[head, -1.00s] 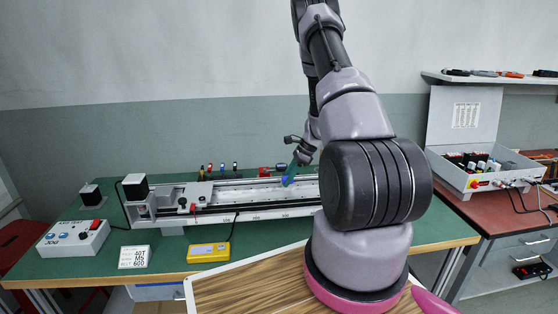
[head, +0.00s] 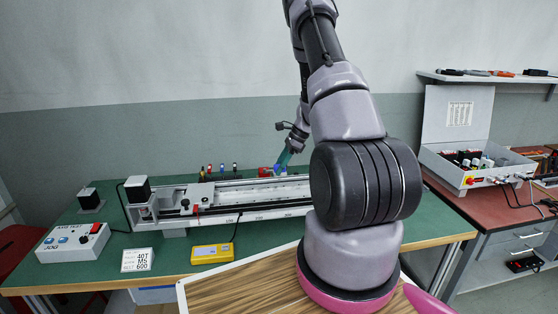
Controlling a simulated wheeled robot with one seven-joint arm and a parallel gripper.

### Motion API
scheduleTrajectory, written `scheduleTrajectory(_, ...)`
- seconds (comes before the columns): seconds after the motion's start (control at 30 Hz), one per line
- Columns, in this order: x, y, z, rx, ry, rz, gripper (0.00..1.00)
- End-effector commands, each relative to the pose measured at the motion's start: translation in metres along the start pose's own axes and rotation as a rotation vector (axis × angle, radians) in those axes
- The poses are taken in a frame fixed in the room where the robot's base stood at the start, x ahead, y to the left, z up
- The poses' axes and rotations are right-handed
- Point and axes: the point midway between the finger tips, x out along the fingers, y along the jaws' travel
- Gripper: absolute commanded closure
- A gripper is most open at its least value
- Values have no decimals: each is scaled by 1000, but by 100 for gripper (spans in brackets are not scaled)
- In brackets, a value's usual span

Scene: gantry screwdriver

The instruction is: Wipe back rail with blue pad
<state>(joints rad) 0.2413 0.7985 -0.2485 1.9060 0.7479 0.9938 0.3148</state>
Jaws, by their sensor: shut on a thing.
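The gantry (head: 228,216) lies lengthwise on the green bench, with its rails running left to right. The back rail (head: 235,182) is the far dark rail, partly hidden on the right behind my arm. My gripper (head: 281,163) has teal fingers pointing down over the right part of the back rail. It is shut on the small blue pad (head: 277,169), which shows at the fingertips. The pad is at or just above the back rail; I cannot tell whether it touches.
A carriage (head: 197,196) with a red-tipped part sits on the gantry's left half. Screwdrivers (head: 222,169) stand behind it, beside a red item (head: 265,172).

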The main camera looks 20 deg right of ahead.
Motion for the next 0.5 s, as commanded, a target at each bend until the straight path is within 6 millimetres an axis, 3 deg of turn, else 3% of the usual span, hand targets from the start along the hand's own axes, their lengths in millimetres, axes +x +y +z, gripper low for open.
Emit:
scheduleTrajectory(0.23, -20, 2, 10, -1, -1, -1, 100)
scheduleTrajectory(0.5, -24, 2, 12, 0, 0, 0, 100)
